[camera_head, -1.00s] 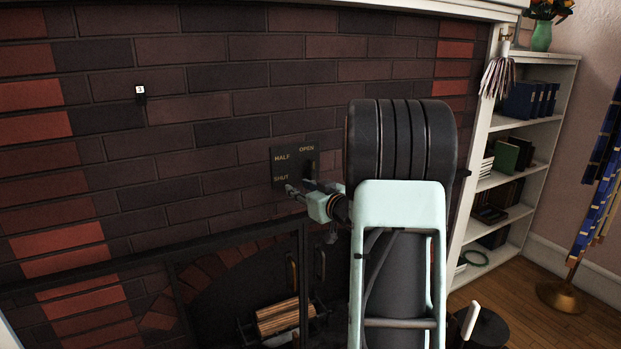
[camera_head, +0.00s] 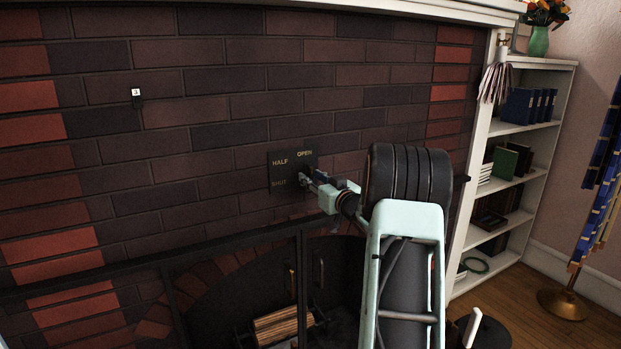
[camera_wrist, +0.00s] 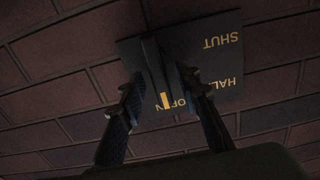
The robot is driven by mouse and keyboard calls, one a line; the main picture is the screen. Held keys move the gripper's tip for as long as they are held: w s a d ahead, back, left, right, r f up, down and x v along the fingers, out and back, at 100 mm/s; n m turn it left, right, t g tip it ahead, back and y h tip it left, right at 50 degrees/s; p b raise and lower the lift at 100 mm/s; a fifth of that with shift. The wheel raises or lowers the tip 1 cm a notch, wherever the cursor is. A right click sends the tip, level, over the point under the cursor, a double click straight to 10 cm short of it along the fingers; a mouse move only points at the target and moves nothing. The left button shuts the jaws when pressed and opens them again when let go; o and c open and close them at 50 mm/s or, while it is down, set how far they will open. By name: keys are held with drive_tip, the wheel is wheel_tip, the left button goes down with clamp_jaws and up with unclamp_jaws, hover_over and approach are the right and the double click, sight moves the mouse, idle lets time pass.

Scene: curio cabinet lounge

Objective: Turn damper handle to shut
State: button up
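The damper plate (camera_head: 280,170) is a dark square on the brick wall, lettered HALF, OPEN and SHUT. In the wrist view the plate (camera_wrist: 215,65) appears upside down. The damper handle (camera_wrist: 154,62) is a dark bar with a yellow mark near its end, which lies over the OPEN lettering. My gripper (camera_wrist: 160,76) is open, with one finger on each side of the handle and visible gaps to it. In the head view my gripper (camera_head: 306,179) is at the plate's lower right and hides most of the handle.
Below the plate is the fireplace with a dark metal frame (camera_head: 303,265) and logs (camera_head: 275,327). A small numbered tag (camera_head: 136,93) hangs on the bricks at left. A white bookshelf (camera_head: 520,128) stands at right. The wall around the plate is mostly clear.

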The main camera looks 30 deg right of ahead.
drive_tip(key=shift+w+d, duration=0.1)
drive_tip(key=shift+w, duration=0.65)
clamp_jaws()
